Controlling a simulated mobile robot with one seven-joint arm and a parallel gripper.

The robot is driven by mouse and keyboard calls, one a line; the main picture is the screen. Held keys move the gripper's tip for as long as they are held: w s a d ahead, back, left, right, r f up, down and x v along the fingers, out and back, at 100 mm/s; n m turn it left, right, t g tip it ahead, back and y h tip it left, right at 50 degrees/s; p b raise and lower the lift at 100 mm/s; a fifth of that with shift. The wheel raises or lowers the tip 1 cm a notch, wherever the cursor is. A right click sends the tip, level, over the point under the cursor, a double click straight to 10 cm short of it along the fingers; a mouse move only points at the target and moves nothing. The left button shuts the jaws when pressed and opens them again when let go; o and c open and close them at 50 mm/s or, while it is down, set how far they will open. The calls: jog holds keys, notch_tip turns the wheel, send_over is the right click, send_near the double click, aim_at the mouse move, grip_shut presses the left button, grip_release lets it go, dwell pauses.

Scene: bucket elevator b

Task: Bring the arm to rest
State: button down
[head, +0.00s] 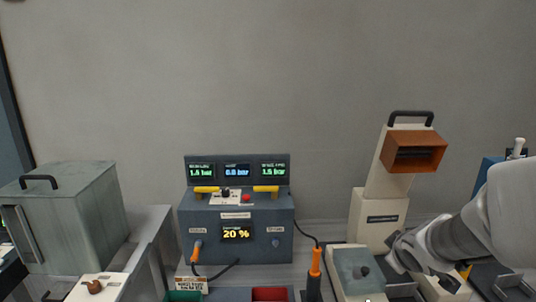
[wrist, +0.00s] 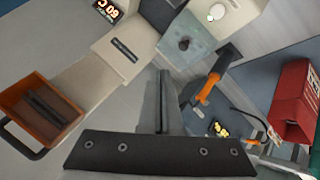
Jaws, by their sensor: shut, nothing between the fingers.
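My arm (head: 462,237) comes in from the right in the head view and reaches down and left, low over the bench. Its end is beside the beige bucket elevator and partly hidden among the things there. In the wrist view, my gripper (wrist: 163,78) is shut, with its fingers together as a narrow dark strip and nothing between them. The beige elevator body (wrist: 122,50) and a grey-green box with a dark knob (wrist: 187,43) lie beyond the fingers. I cannot tell how far the fingertips are from them.
An orange-brown bucket (head: 415,151) tops the tilted elevator column. A blue control unit (head: 236,222) reading 20 % stands mid-bench. An orange-handled tool (head: 315,262) stands upright between it and the grey-green box (head: 358,272). A grey bin (head: 68,220) stands left. Space above the bench centre is clear.

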jog(key=s+a+r+m+g+y, duration=0.1)
jog(key=s+a+r+m, duration=0.2)
jog(key=s+a, duration=0.4)
jog(key=s+a+r+m+g+y, duration=0.1)
jog(key=s+a, duration=0.6)
jog(key=s, duration=0.7)
notch_tip(320, 180, up, 3)
jog(key=m+g, duration=0.1)
jog(key=m, duration=0.1)
jog(key=shift+s+m+y, duration=0.2)
jog(key=shift+m+y, duration=0.1)
jog(key=shift+y, duration=0.1)
